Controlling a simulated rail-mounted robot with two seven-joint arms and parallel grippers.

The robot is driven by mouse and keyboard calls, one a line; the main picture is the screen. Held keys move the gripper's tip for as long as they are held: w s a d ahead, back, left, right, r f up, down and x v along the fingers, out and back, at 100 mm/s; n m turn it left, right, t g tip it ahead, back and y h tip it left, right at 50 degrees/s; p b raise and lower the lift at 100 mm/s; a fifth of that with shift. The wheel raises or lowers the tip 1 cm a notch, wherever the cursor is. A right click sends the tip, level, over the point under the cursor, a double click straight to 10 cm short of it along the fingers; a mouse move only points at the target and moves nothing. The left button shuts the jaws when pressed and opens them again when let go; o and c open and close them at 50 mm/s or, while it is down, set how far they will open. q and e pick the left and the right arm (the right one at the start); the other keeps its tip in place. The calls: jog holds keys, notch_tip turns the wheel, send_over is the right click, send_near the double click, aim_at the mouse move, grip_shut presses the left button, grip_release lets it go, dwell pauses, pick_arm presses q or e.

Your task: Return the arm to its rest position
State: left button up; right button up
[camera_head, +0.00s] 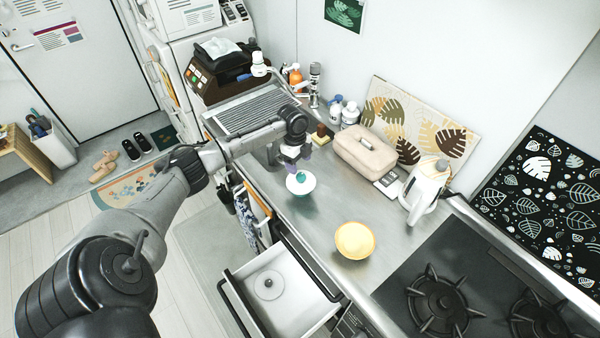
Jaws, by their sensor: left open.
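My left arm reaches in from the left over the counter. My left gripper (289,165) points down, open, just above and behind a small white bowl (301,189). A teal item (299,176) shows in the bowl, close below the fingertips. The gripper seems to hold nothing; whether a fingertip touches the bowl or the teal item cannot be told. My right gripper is not in view.
A yellow bowl (355,240) stands on the counter before the stove (437,300). An open drawer (282,314) juts out below, holding a round item. A beige box (365,152), white kettle (427,186) and bottles line the back. The sink rack (258,112) lies behind my arm.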

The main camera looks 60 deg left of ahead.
pick_arm(q)
notch_tip(320, 180, up, 7)
jog(key=shift+s+a+b, duration=0.15)
jog(key=shift+a+b, duration=0.2)
jog(key=shift+b, duration=0.1)
